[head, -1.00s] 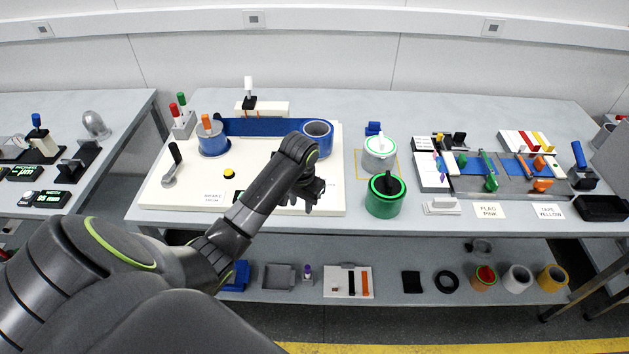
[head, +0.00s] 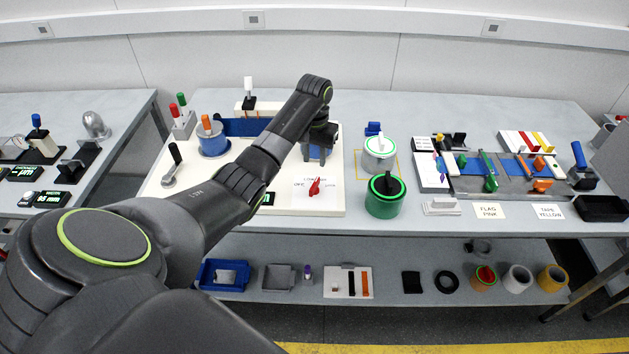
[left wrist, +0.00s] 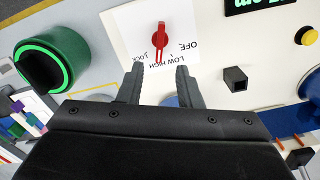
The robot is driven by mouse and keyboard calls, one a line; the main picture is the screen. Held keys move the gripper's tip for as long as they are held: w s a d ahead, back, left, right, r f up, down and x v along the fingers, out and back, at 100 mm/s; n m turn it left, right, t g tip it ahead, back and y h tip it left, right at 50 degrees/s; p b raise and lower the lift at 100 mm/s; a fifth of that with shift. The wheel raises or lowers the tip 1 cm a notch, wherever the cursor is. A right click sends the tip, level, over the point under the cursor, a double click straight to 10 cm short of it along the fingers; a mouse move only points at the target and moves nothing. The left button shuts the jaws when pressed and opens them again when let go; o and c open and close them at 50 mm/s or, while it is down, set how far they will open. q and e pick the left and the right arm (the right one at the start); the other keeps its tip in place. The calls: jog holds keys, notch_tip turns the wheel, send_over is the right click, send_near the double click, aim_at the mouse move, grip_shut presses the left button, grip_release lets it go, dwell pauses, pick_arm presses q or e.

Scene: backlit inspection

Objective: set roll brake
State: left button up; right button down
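A red dial knob (head: 315,187) sits on a white card on the cream board (head: 275,202). In the head view the left gripper (head: 317,158) is behind the knob, in front of the blue-wrapped roll at the board's right. My right gripper is not in view.
A green canister (head: 384,198) stands just right of the board. A blue roll (head: 212,140) with an orange handle and a black-knobbed lever (head: 173,166) are on the board's left. A small dark square post (left wrist: 235,78) rises from the board in the left wrist view.

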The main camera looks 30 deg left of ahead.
aim_at(315, 183)
pick_arm(q)
notch_tip(315, 183, down, 10)
jog(key=shift+f+p, duration=0.15)
jog(key=shift+p, duration=0.15)
grip_shut()
